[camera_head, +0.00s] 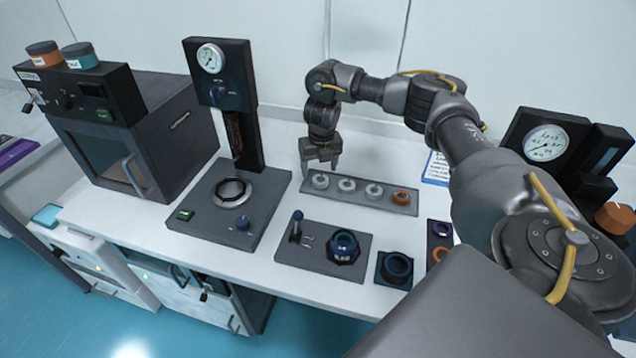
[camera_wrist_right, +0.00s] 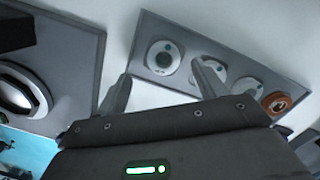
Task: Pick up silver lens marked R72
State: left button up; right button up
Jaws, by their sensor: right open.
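A grey tray (camera_head: 332,197) holds a row of three silver lenses and one orange one. The leftmost silver lens (camera_head: 320,181), the middle one (camera_head: 347,185) and the right one (camera_head: 374,191) lie flat; I cannot read R72 on any. My right gripper (camera_head: 320,167) points down above the tray's left end, open and empty. In the right wrist view, the leftmost silver lens (camera_wrist_right: 163,57) shows beyond and between the open fingers (camera_wrist_right: 161,77). The right fingertip partly covers the middle silver lens (camera_wrist_right: 213,69). My left gripper is out of view.
An orange-ringed lens (camera_head: 401,196) ends the row. A press with a gauge (camera_head: 230,195) stands left of the tray. A plate with a blue knobbed part (camera_head: 343,246) lies in front, beside a dark ring holder (camera_head: 396,268). Bare white tabletop (camera_head: 290,207) lies between.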

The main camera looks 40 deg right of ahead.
aim_at(320, 179)
jog(key=shift+s+d+p, duration=0.2)
jog(key=shift+s+p, duration=0.15)
jog(key=shift+s, duration=0.15)
jog(key=f, duration=0.2)
jog(key=w+f+p, duration=0.1)
jog(key=f, duration=0.1)
jog(key=shift+w+d+f, duration=0.1)
jog(key=shift+w+f, duration=0.05)
jog(key=shift+f, duration=0.05)
jog(key=shift+s, duration=0.25)
jog(key=shift+w+f, duration=0.1)
jog(key=shift+w, duration=0.05)
jog(key=shift+c, duration=2.4)
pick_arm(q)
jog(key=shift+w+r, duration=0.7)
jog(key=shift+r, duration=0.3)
pick_arm(e)
jog(key=c, duration=0.6)
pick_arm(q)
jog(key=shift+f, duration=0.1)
